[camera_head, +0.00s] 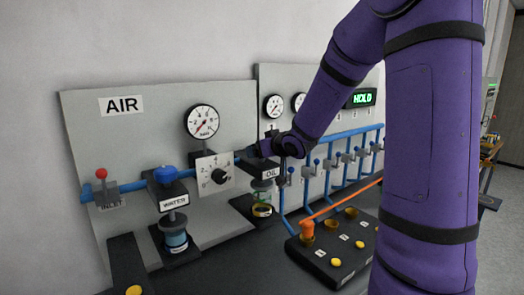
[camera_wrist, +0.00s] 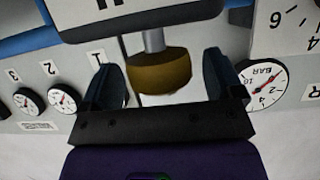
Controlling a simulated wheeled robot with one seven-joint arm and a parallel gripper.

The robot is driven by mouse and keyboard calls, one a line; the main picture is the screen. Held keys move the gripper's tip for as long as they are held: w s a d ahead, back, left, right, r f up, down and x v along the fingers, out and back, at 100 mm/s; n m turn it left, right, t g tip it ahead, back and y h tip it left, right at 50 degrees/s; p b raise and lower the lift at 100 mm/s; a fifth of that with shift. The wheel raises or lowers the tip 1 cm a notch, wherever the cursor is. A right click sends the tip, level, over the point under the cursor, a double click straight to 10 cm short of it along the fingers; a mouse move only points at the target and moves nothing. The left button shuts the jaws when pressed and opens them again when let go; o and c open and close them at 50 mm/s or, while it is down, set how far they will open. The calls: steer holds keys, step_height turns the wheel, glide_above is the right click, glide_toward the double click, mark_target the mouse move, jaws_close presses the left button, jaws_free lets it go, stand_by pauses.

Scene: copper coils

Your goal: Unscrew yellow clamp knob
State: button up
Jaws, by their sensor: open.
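A dark yellow knob (camera_wrist: 158,74) on a short metal stem (camera_wrist: 154,40) shows in the wrist view. It lies between the two fingers of my gripper (camera_wrist: 164,80). The fingers stand apart on either side, with visible gaps to the knob. In the head view my gripper (camera_head: 262,149) is at the wall panel, just above the unit labelled OIL (camera_head: 270,175). There the dark gripper and wrist hide the knob and most of the unit's top.
A WATER unit (camera_head: 173,200) with a blue knob (camera_head: 165,175) and a dial plate (camera_head: 214,175) stand left of my gripper. Blue pipes and several valves run to the right. A black console (camera_head: 330,278) with yellow buttons and an orange lever (camera_head: 341,204) lies below.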

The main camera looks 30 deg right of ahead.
steer(key=shift+w+f, duration=0.2)
steer(key=shift+w, duration=0.2)
steer(key=c, duration=0.9)
